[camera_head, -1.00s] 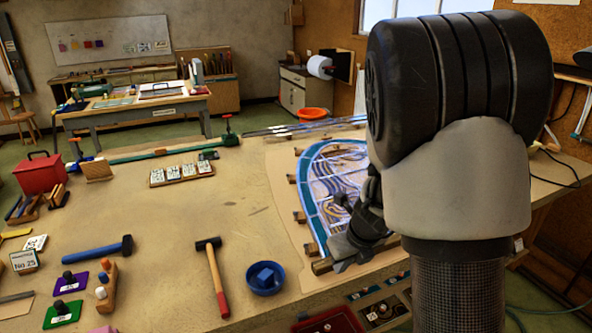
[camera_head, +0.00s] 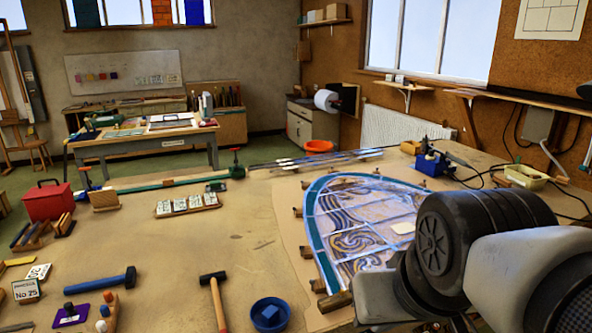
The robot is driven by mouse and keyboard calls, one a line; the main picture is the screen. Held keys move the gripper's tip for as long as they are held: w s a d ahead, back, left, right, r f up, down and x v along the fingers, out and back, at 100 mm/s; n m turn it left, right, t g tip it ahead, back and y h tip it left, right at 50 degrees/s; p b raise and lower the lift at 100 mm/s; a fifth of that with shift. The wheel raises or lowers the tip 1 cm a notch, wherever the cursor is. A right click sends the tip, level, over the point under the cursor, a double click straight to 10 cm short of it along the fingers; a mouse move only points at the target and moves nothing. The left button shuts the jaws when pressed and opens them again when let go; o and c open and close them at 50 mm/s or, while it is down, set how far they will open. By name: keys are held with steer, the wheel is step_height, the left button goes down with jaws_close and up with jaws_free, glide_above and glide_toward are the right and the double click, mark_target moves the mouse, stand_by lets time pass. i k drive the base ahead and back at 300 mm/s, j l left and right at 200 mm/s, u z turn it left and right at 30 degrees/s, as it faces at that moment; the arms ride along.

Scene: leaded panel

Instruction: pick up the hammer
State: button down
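Two hammers lie on the workbench (camera_head: 160,250). One hammer (camera_head: 213,290) has a dark head and a wooden handle with a red lower part; it lies front centre, its handle running off the bottom edge. The other hammer (camera_head: 98,284) has a dark head and a blue handle and lies to the left, pointing sideways. My arm shows at the lower right, well to the right of both hammers. My gripper cannot be seen; it is hidden by my arm or out of the picture.
A blue bowl (camera_head: 285,312) with a blue block stands right of the red-handled hammer. The leaded panel (camera_head: 325,250) lies behind my arm, with wooden blocks around it. Small blocks and cards crowd the left front. The bench between the hammers is clear.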

mark_target(213, 279)
steer(key=l+z, duration=0.1)
steer(key=z, duration=0.35)
steer(key=i+l+z, duration=0.1)
steer(key=z, duration=0.3)
steer(key=u, duration=1.95)
steer(key=k+z, duration=0.1)
steer(key=z, duration=0.85)
steer(key=i+z, duration=0.1)
steer(key=l+u, duration=0.15)
steer(key=i+l+u, duration=0.45)
steer(key=i+l, duration=0.15)
